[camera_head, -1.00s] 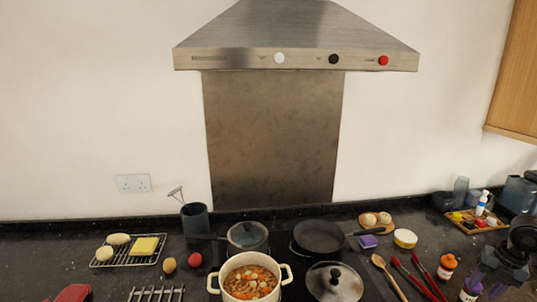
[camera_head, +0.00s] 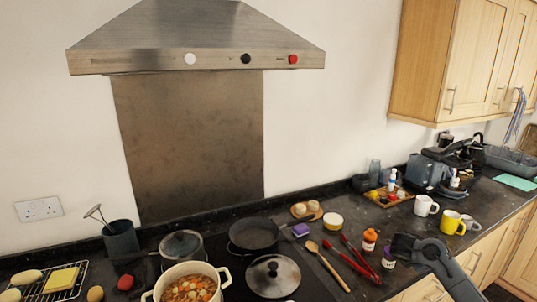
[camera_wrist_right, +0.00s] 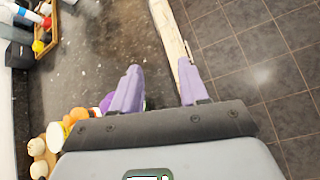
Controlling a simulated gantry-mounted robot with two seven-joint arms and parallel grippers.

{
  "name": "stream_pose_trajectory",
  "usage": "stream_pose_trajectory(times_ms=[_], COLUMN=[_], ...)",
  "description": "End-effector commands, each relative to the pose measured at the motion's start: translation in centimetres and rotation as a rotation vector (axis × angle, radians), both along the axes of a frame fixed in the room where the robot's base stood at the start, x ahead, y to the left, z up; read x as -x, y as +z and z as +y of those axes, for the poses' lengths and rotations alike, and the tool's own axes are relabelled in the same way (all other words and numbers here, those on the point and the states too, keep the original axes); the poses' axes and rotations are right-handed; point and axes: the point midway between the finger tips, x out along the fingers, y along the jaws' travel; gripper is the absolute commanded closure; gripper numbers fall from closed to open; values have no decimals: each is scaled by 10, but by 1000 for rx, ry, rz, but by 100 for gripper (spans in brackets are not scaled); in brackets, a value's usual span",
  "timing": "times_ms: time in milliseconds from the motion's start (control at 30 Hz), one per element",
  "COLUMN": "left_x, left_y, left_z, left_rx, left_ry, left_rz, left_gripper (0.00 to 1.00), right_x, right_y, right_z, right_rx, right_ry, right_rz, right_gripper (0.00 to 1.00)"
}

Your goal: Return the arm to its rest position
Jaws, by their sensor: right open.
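My right gripper (camera_head: 402,246) is dark grey and reaches in from the lower right, over the front part of the counter. It appears just right of a small purple-labelled bottle (camera_head: 389,258). In the right wrist view its two purple fingers (camera_wrist_right: 158,84) are spread apart with nothing between them. The counter's pale front edge (camera_wrist_right: 172,32) and the tiled floor lie beyond them. My left gripper is out of view.
An orange bottle (camera_head: 369,240), red tongs (camera_head: 358,262) and a wooden spoon (camera_head: 328,266) lie left of the gripper. A white mug (camera_head: 425,206) and a yellow mug (camera_head: 452,222) stand behind it.

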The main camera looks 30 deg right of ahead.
Motion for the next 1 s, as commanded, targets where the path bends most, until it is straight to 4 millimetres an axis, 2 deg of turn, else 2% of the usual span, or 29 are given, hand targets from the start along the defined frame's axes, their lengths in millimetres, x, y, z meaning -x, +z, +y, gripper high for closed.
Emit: stream_pose_trajectory(times_ms=[33,167,267,400,500,700,867,1000], left_x=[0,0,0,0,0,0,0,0], left_y=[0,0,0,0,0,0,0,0], left_z=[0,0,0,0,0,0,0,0], left_rx=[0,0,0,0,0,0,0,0], left_ry=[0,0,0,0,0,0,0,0], left_rz=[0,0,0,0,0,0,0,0], left_gripper=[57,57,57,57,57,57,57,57], right_x=[1,8,24,62,92,147,190,198], right_y=[-13,-42,-66,-95,-107,-114,-109,-119], right_z=[21,80,134,213,260,331,376,394], right_rx=[35,68,43,-59,-149,-322,-452,-526], right_ry=[6,10,17,7,-20,-101,-188,-285], right_rz=[-42,-192,-310,-456,-533,-624,-665,-682], right_gripper=[56,56,56,56,56,56,56,56])
